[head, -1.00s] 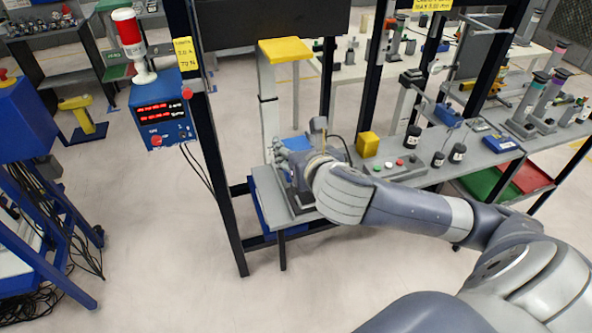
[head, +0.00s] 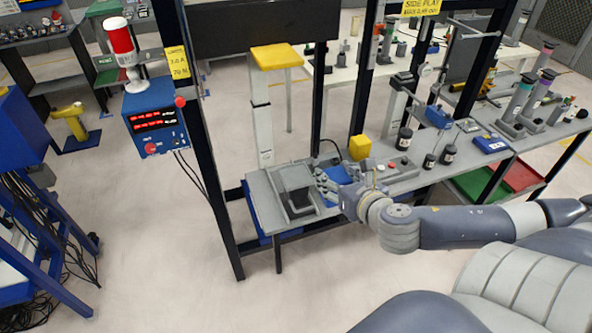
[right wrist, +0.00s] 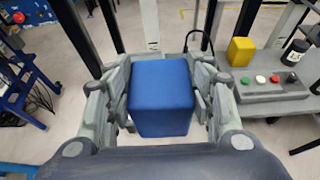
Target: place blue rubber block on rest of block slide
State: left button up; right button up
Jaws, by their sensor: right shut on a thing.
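My right gripper (head: 328,180) is shut on the blue rubber block (head: 340,174), above the near left end of the grey bench. In the right wrist view the block (right wrist: 162,98) sits between the two fingers (right wrist: 160,92), its flat top and front face showing. A grey fixture with a dark sloped plate (head: 296,189), seemingly the block slide, stands on the bench just left of the gripper. The block is to the right of this fixture and apart from it. The fixture's rest is too small to make out. My left gripper is not in view.
A yellow block (head: 360,147) and a button box (head: 400,169) stand on the bench to the right of the gripper. A grey post with a yellow top (head: 276,57) rises behind the fixture. A dark frame upright (head: 205,150) stands to the left.

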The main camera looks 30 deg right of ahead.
aim_at(331, 172)
jog(key=shift+w, duration=1.5)
jog(key=w+f+p, duration=0.1)
jog(key=w, duration=0.3)
jog(key=w+f+p, duration=0.1)
jog(key=w, duration=0.3)
jog(key=w+f+p, duration=0.1)
jog(key=w+f, duration=0.1)
jog(key=w, duration=0.2)
jog(key=shift+w+a+f+p, duration=0.1)
jog(key=shift+w+a+p, duration=0.25)
jog(key=shift+p, duration=0.05)
jog(key=shift+f, duration=0.4)
jog(key=o, duration=1.2)
jog(key=shift+f, duration=0.15)
jog(key=shift+o, duration=0.2)
